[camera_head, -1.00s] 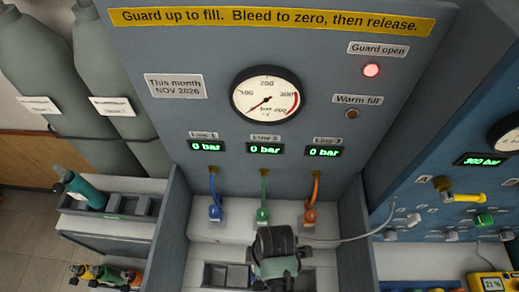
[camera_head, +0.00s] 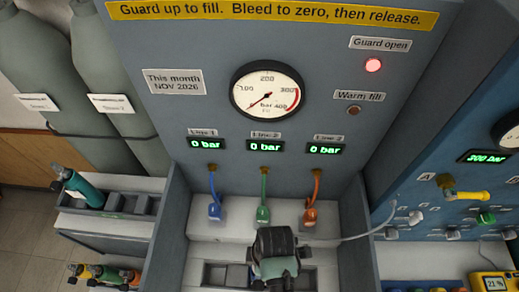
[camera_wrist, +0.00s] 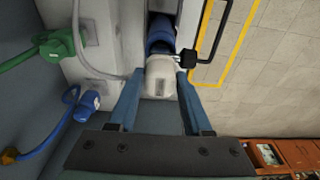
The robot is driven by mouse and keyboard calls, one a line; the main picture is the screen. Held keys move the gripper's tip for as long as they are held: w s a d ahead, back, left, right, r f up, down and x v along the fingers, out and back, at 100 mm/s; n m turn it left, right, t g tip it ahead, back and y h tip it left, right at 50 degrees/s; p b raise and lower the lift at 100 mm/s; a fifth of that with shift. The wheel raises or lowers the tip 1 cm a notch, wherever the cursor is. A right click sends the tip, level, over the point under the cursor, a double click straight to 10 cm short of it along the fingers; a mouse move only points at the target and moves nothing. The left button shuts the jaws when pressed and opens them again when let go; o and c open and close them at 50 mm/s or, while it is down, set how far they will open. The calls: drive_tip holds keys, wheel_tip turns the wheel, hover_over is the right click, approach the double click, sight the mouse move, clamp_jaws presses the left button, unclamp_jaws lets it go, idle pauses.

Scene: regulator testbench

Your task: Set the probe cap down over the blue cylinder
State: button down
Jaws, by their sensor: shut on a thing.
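My gripper (camera_wrist: 160,76) is shut on the pale grey probe cap (camera_wrist: 161,84), with one blue finger on each side of it. A blue cylinder (camera_wrist: 160,34) lies straight beyond the cap in the wrist view, in line with it. The cap's far end meets or overlaps the cylinder's near end in the picture; I cannot tell how far it is over it. In the head view my wrist hides the cap and the cylinder.
Blue (camera_head: 214,209), green (camera_head: 263,213) and orange (camera_head: 310,215) hose connectors hang behind my gripper. A thin grey cable (camera_head: 365,236) runs right from near my gripper. A black bracket (camera_wrist: 205,45) stands close right of the cylinder. Side walls flank the bay.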

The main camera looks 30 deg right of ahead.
drive_tip(key=shift+f+b, duration=0.3)
drive_tip(key=shift+f, duration=0.2)
drive_tip(key=shift+c, duration=1.2)
unclamp_jaws()
wheel_tip(320, 180, up, 13)
drive_tip(key=d, duration=0.1)
drive_tip(key=shift+s+d+b, duration=0.15)
drive_tip(key=shift+s+b, duration=0.25)
drive_tip(key=shift+s, duration=0.05)
drive_tip(key=shift+f, duration=0.1)
